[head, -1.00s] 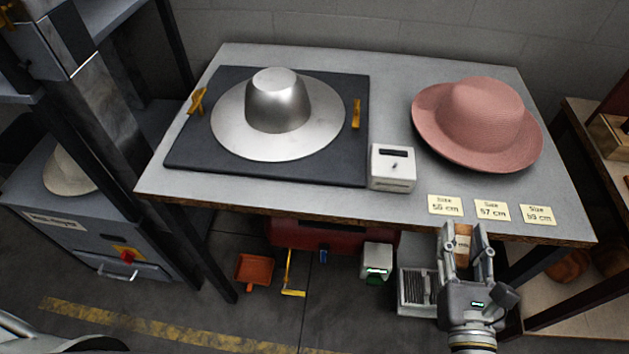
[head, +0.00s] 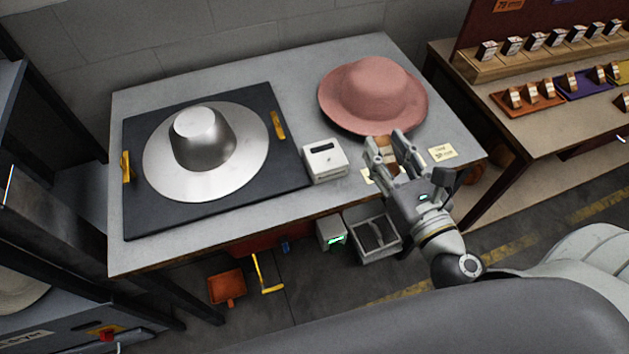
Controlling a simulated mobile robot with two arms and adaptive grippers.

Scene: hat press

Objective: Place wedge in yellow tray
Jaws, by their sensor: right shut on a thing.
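My right gripper (head: 386,149) is in front of the grey table's right part, just below the pink hat in the picture. It is shut on a light brown wooden wedge (head: 384,147), partly hidden between the fingers. The yellow tray (head: 625,69) shows only in part at the far right edge of the head view, on the wooden bench, well away from the gripper. My left gripper is not in view.
The orange tray (head: 548,102) and purple tray (head: 572,84) hold wedges left of the yellow one. A row of small blocks stands on a wooden rack (head: 490,65) behind. A pink hat (head: 373,92), metal hat form (head: 203,150) and white box (head: 325,160) occupy the table.

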